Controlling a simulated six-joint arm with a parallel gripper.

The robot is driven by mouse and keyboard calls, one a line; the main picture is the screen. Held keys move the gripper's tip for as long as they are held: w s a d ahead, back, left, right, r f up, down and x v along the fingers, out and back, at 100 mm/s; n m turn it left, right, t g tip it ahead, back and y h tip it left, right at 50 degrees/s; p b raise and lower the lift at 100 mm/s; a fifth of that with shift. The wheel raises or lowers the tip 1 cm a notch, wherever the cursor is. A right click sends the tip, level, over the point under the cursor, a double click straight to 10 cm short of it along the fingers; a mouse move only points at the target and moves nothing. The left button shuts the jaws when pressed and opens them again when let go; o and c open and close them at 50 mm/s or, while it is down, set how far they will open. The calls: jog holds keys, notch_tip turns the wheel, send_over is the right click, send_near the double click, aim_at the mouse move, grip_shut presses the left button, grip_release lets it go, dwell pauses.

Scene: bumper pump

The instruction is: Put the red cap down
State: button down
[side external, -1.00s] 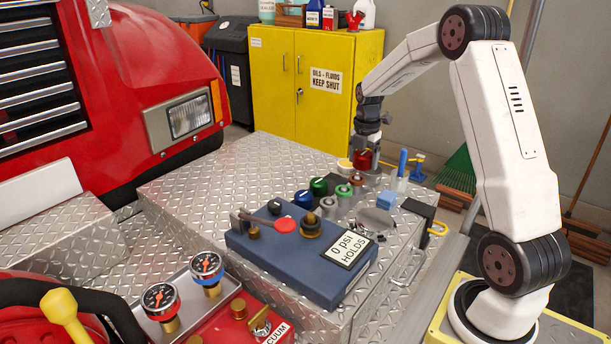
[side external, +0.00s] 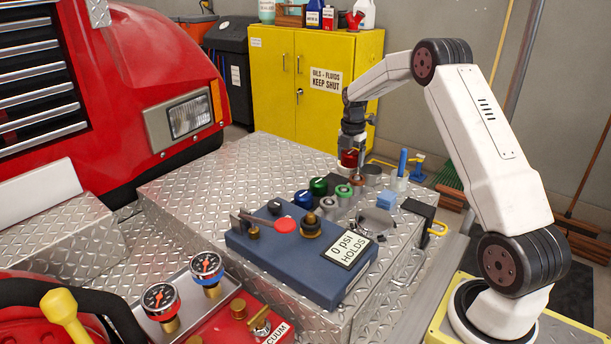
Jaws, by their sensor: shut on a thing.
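The red cap (side external: 349,158) is held in my gripper (side external: 351,163), which is shut on it at the far end of the diamond-plate top. The cap is just left of a bare grey cylinder (side external: 372,172). The fingers partly cover the cap, and I cannot tell whether its underside touches anything. A green cap (side external: 318,187) and a blue cap (side external: 303,198) sit nearer the camera on a dark strip.
A blue box with a "0 psi HOLDS" label (side external: 348,248) lies in front. The diamond plate (side external: 235,175) to the left is clear.

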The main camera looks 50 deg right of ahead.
send_over(337, 181)
jog(key=shift+s+a+f, duration=0.1)
jog(key=shift+f, duration=1.5)
jog(key=shift+s+a+f, duration=0.1)
jog(key=shift+f, duration=1.45)
jog(key=shift+d+f, duration=0.1)
jog(key=shift+w+f, duration=0.2)
jog(key=shift+f, duration=1.5)
jog(key=shift+f, duration=0.1)
grip_release()
